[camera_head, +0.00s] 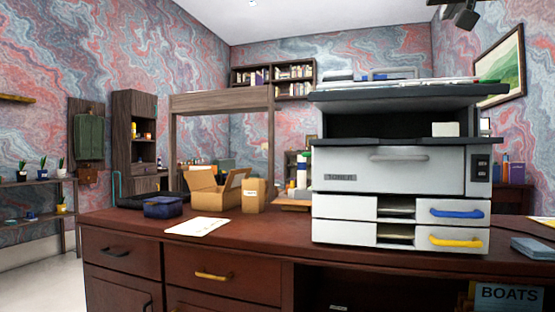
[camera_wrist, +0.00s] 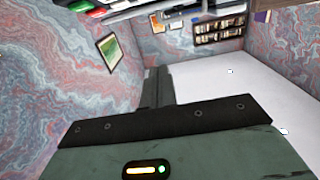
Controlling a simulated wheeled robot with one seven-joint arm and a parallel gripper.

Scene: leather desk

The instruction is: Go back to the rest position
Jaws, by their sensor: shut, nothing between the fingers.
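My gripper (camera_wrist: 158,84) shows in the wrist view, its dark fingers together and its grey-green body filling the bottom. Nothing shows between the fingers. It points into open air, apart from the walls and the furniture. The wrist view looks tilted, with the white ceiling (camera_wrist: 235,90) on the right and the patterned wall on the left. I cannot make out the fingertips clearly in the head view.
A dark wooden desk (camera_head: 130,222) spans the head view. On it stand a white drawer unit (camera_head: 345,205) with a dark shelf on top, an open cardboard box (camera_head: 208,199), a blue box (camera_head: 163,210) and a paper sheet (camera_head: 197,227). A framed picture (camera_head: 499,66) hangs at right.

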